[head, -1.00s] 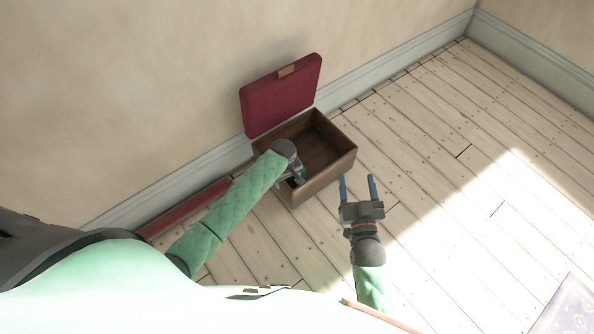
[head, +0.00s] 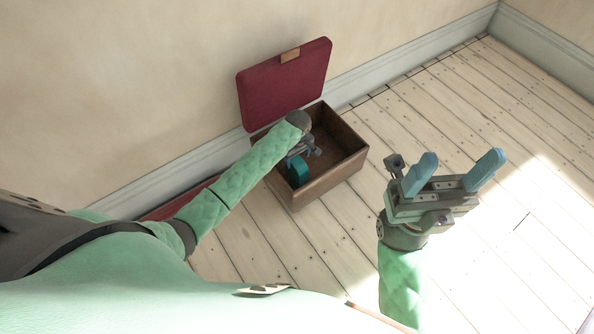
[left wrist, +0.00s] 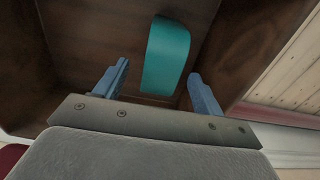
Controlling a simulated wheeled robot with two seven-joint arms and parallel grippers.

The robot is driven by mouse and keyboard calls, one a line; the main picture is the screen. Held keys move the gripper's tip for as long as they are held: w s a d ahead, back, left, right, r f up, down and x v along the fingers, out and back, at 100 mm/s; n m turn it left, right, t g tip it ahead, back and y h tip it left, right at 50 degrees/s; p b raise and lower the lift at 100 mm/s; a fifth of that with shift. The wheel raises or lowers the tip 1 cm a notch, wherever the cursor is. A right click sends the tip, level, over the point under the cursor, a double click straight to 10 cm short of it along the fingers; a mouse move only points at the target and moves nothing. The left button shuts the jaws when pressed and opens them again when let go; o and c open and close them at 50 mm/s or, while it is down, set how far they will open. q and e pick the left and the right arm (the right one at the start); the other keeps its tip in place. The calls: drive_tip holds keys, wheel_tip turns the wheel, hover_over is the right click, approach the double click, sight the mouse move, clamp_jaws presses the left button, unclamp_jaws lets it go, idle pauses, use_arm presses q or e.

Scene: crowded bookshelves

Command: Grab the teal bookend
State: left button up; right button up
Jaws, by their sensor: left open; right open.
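The teal bookend (head: 298,170) is inside the open wooden box (head: 335,180), near its front left corner in the head view. In the left wrist view the teal bookend (left wrist: 166,55) shows as a curved upright piece, between and beyond the two blue fingers. My left gripper (left wrist: 157,88) is open and empty, with its fingers on either side of the bookend's line. In the head view it reaches down into the box, its fingers mostly hidden by the wrist. My right gripper (head: 453,175) is open and empty, to the right of the box.
The box's red padded lid (head: 285,85) stands open against the wall. A dark red strip (head: 180,200) lies along the wall behind my left arm. The plank floor (head: 430,100) to the right is clear.

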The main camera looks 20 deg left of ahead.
use_arm(q)
wheel_tip(320, 180, down, 6)
drive_tip(key=shift+s+a+r+b, duration=0.1)
drive_tip(key=shift+a+b, duration=0.05)
drive_tip(key=shift+b, duration=1)
drive_tip(key=shift+r, duration=0.1)
clamp_jaws()
